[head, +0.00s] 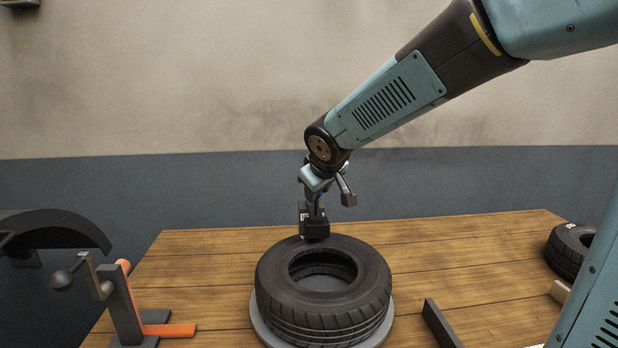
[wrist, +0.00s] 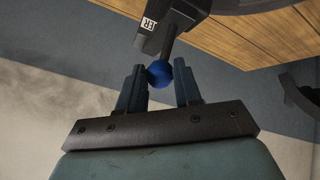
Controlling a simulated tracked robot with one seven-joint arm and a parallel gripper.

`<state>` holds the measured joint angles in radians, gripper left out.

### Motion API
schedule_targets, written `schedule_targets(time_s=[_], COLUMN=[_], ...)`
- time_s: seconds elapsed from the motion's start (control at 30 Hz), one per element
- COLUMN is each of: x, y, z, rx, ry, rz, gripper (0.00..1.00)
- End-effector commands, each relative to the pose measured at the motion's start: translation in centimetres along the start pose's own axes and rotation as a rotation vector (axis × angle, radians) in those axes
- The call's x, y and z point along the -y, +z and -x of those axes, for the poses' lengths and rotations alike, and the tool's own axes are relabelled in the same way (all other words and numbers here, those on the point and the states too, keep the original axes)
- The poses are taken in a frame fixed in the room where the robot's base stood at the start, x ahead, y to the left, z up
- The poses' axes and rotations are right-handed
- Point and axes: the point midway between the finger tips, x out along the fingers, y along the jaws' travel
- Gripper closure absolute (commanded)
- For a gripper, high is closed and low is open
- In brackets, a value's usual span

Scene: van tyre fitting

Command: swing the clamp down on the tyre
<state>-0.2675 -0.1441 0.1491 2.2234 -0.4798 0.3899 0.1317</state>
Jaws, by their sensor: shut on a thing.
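The black tyre (head: 284,295) lies flat on a grey round plate (head: 258,325) on the wooden bench. A dark clamp block (head: 314,229) shows at the tyre's far rim; I cannot tell whether it touches the rubber. In the wrist view the dark clamp (wrist: 190,12) carries a white label and a short rod ending in a blue ball knob (wrist: 159,73). My gripper (head: 318,190) is above the clamp. Its two fingers (wrist: 160,80) are shut on the blue knob, one on each side. The clamp's pivot is hidden.
A stand with an orange foot (head: 170,330) and a lever with a grey ball stands at left, beside a dark curved part (head: 60,228). A dark bar (head: 440,325) lies right of the tyre. A second tyre (head: 566,252) lies at far right.

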Motion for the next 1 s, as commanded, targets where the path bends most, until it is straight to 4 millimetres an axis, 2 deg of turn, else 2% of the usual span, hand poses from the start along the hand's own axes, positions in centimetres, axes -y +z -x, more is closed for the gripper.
schedule_targets(time_s=[0.3,0.87,0.9,1.0], x=[1.2,1.8,1.8,1.7], y=[2.0,2.5,2.5,2.5], z=[-0.8,-1.1,-1.1,-1.1], rx=[0.010,0.016,0.015,0.015], ry=[-0.002,-0.007,-0.008,-0.007], rz=[0.000,0.000,0.000,0.000], gripper=[1.00,1.00,0.66,0.56])
